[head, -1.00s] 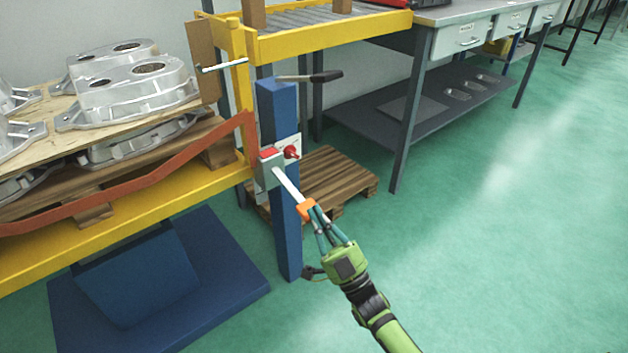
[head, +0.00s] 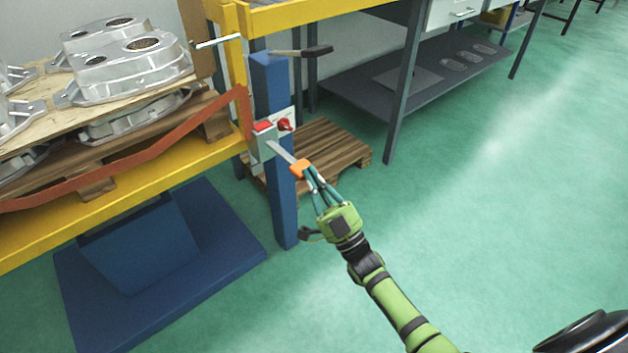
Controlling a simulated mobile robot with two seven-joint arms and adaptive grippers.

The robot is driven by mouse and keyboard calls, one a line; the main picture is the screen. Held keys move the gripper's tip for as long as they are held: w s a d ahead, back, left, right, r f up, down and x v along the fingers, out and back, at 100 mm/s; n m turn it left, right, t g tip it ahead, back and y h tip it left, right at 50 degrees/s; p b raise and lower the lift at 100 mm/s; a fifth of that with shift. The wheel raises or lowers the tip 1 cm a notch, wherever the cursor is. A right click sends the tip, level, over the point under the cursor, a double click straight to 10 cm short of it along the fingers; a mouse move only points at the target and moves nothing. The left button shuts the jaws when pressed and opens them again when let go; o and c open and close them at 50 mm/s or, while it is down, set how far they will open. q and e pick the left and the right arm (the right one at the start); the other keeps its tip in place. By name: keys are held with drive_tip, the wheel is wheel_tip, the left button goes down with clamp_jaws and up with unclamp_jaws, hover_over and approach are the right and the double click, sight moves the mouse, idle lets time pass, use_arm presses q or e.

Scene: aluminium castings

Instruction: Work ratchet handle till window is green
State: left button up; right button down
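The ratchet box (head: 262,147) is a small grey unit on the blue post (head: 284,215). The window (head: 263,126) on its top shows red. The ratchet handle is a pale metal lever (head: 281,152) with an orange grip (head: 300,169) at its end, and it slopes down to the right from the box. My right gripper (head: 306,175) has its teal fingers closed on the orange grip, partly covering it. My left gripper is out of view.
A red knob (head: 285,125) sits close beside the window. An orange strap (head: 150,162) runs left from the post past the aluminium castings (head: 130,70). A black-handled lever (head: 305,51) juts out above. A wooden pallet (head: 325,146) lies behind; the floor at right is clear.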

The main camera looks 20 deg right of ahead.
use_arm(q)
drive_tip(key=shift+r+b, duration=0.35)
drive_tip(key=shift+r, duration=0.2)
use_arm(e)
drive_tip(key=v, duration=1)
drive_tip(key=shift+r, duration=0.25)
drive_tip(key=shift+s+d+r, duration=0.1)
drive_tip(key=shift+s, duration=0.05)
